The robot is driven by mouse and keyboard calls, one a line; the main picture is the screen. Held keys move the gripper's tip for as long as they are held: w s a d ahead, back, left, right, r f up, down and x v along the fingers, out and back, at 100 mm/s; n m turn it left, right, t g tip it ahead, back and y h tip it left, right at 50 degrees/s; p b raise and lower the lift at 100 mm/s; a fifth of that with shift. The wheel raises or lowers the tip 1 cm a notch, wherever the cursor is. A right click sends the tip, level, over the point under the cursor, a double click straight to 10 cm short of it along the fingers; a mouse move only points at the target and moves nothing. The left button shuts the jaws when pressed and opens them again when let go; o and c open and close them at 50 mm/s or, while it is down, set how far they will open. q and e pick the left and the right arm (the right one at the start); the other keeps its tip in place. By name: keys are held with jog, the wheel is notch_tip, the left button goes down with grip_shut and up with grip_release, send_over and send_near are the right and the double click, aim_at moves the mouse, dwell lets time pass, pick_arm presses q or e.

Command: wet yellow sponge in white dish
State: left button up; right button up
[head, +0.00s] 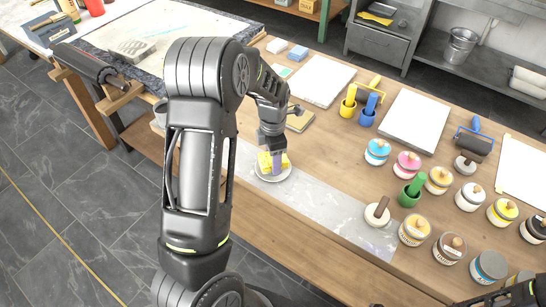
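The yellow sponge (264,162) is in the white dish (260,177) near the front edge of the wooden table. My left gripper (277,160) points down at the sponge from above, and a pale purple finger crosses the sponge's near face. The far finger is hidden, so I cannot tell whether the gripper is closed on the sponge. Whether the dish holds water is too small to tell. Only a dark piece of my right arm shows at the bottom right corner; its gripper is not in view.
A grey stone slab (330,213) lies right of the dish. Several lidded ink jars (415,230) stand at the right. White sheets or slabs (418,121) lie farther back. My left arm hides part of the table's left side.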

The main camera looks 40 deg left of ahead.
dwell(0.5)
pick_arm(q)
notch_tip(320, 180, up, 7)
jog(key=p, duration=0.5)
jog(key=shift+p, duration=0.4)
dwell(0.4)
